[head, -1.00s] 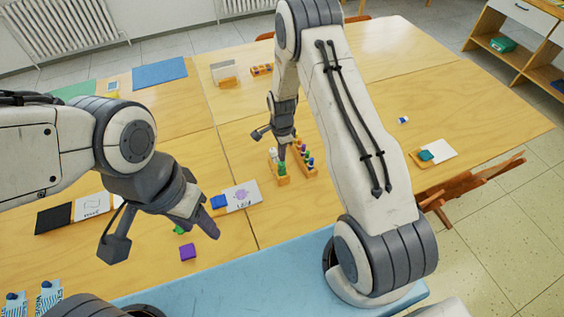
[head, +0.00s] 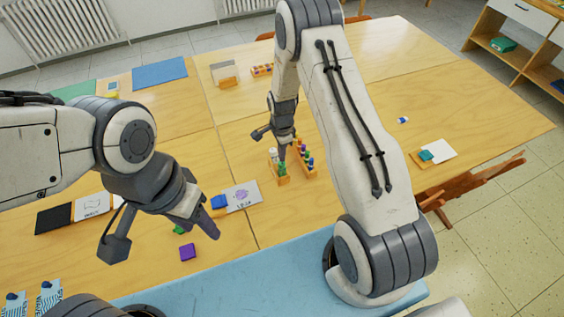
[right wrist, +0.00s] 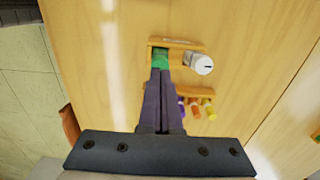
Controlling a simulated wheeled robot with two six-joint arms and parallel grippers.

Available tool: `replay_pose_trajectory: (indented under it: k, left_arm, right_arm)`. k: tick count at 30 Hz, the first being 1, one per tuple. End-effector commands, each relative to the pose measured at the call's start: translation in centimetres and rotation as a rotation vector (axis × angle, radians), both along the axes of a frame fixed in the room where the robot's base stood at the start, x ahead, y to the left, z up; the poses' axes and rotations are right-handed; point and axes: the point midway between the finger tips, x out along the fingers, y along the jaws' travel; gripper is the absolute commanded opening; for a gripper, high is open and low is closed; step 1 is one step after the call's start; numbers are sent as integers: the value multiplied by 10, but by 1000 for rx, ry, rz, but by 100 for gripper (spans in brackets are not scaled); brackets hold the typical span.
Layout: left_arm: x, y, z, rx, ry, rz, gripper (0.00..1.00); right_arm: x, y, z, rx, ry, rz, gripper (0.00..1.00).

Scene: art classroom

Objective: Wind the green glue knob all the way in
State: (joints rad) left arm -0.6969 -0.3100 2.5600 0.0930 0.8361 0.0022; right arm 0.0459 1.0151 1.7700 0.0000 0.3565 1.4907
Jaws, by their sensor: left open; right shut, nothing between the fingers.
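The green glue stick (head: 283,168) stands in a small wooden holder (head: 284,181) in the middle of the table. It also shows in the right wrist view (right wrist: 160,55), beside a white glue stick (right wrist: 200,63). My right gripper (head: 283,157) points down right at the green glue stick. In the right wrist view its fingers (right wrist: 158,75) are closed together with their tips at the green top, which they partly hide; I cannot tell if they touch it. The knob itself is not clearly visible. My left gripper (head: 212,222) hangs open over the table's near left part.
A wooden rack with several coloured sticks (head: 304,158) stands close right of the holder. The table's right half is largely clear.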

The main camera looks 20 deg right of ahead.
Motion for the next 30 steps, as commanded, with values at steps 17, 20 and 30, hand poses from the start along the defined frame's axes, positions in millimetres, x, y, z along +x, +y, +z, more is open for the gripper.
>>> replay_pose_trajectory:
  k: [17, 20, 30]
  left_arm:
    - [0, 0, -2, 0, 0, 0, 50]
    - [0, 0, -3, 0, 0, 0, 50]
    - [0, 0, -7, 0, 0, 0, 50]
  right_arm:
    - [0, 0, -2, 0, 0, 0, 0]
    - [0, 0, -4, 0, 0, 0, 0]
    - [0, 0, -9, 0, 0, 0, 0]
